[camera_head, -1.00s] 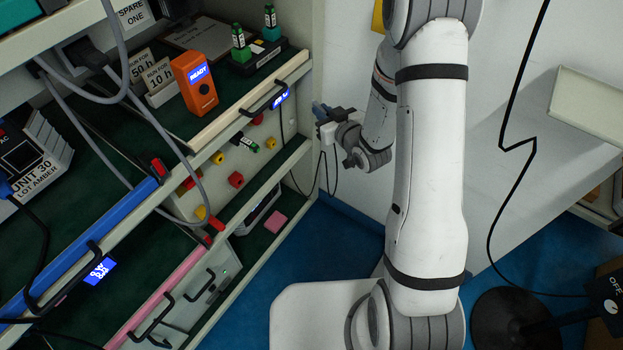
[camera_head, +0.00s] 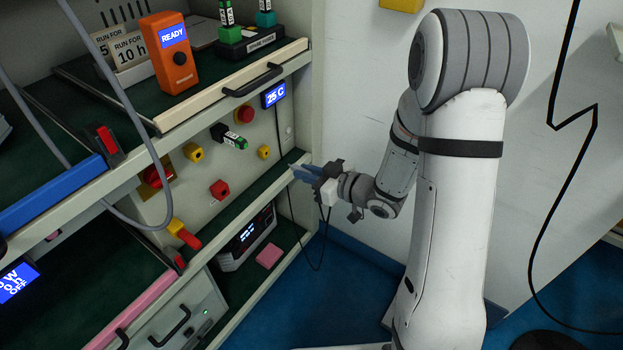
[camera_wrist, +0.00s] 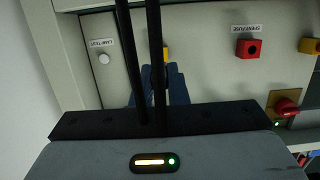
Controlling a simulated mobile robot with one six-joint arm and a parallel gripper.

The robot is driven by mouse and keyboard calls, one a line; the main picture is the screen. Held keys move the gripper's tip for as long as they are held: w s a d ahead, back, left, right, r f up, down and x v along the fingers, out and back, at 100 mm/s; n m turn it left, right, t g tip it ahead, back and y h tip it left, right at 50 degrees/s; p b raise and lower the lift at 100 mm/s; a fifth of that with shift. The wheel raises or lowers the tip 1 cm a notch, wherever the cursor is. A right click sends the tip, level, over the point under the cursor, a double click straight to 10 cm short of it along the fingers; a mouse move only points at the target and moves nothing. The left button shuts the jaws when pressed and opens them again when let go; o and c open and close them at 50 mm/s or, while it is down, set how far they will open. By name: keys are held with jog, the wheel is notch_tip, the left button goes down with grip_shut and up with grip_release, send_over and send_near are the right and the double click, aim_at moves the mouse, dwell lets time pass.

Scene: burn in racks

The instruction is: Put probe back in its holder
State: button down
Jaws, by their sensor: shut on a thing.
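My gripper (camera_head: 303,173) is in front of the panel's right end in the head view, its blue-grey fingers pointing left towards the panel. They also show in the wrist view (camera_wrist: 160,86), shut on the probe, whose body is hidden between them. A thin black lead (camera_head: 319,268) hangs in a loop below the gripper. It crosses the wrist view as two dark strands (camera_wrist: 137,60). I cannot tell which panel fitting is the holder. A small yellow fitting (camera_head: 264,152) is left of and above the fingertips; in the wrist view a yellow part (camera_wrist: 165,53) shows partly behind them.
The panel carries a 25 C display (camera_head: 274,94), a red square fitting (camera_head: 220,189) and a green-and-black tagged part (camera_head: 230,137). A shelf edge (camera_head: 262,187) runs just below the fingers. A pink block (camera_head: 269,256) lies on the lower shelf. The white wall is on the right.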

aim_at(295, 166)
dwell(0.3)
jog(key=shift+r+x, duration=0.2)
jog(key=shift+x, duration=0.75)
jog(key=shift+r+x, duration=0.2)
jog(key=shift+x, duration=0.7)
jog(key=shift+r+x, duration=0.2)
jog(key=shift+x, duration=0.75)
jog(key=shift+w+a, duration=0.1)
jog(key=c, duration=2)
grip_release()
grip_shut()
jog(key=shift+r+b+x, duration=0.25)
jog(key=shift+b+x, duration=0.05)
jog(key=shift+x, duration=0.85)
